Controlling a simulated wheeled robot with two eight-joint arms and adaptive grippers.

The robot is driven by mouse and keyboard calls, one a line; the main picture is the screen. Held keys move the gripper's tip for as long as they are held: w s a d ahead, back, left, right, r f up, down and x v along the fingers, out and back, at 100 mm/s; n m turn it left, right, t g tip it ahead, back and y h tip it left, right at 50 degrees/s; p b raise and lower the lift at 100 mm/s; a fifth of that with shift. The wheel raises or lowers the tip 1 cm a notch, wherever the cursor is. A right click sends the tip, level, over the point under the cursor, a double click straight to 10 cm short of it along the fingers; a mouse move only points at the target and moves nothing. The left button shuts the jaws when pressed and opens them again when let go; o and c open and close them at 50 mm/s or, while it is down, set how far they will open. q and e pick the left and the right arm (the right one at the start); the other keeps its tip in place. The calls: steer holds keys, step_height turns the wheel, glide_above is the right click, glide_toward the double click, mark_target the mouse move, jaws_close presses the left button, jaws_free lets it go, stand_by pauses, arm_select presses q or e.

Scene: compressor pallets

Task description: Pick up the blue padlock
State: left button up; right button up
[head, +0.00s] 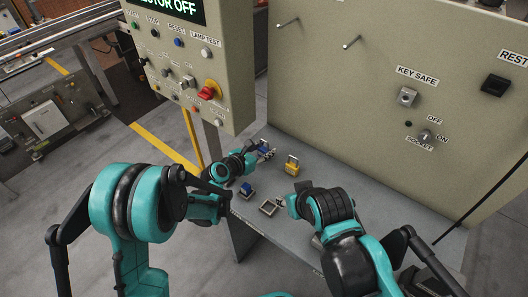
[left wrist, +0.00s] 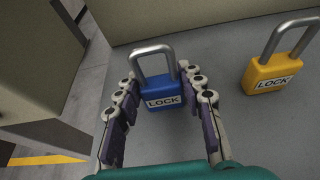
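The blue padlock (left wrist: 164,96) stands upright on the grey shelf in the left wrist view, its shackle up and its LOCK label facing me. My left gripper (left wrist: 158,84) is open, with its two fingers on either side of the padlock's body. The right fingertips are close to it and a gap shows on the left. In the head view my left gripper (head: 265,152) is at the back left of the shelf and partly hides the blue padlock. My right gripper (head: 283,203) is low over the shelf's front; its fingers are too small to judge.
A yellow padlock (left wrist: 275,72) stands right of the blue one, also seen in the head view (head: 291,168). A control box (head: 190,65) overhangs at left; a panel (head: 360,110) rises behind.

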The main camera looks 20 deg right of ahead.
mark_target(266, 148)
arm_select(q)
steer(key=shift+r, duration=0.5)
steer(key=r+p, duration=0.1)
steer(key=r, duration=0.1)
steer(key=r+p, duration=0.1)
steer(key=r, duration=0.1)
steer(key=shift+d, duration=0.4)
steer(key=d+r+p, duration=0.3)
steer(key=d+r, duration=0.3)
steer(key=d, duration=0.5)
steer(key=shift+p, duration=0.3)
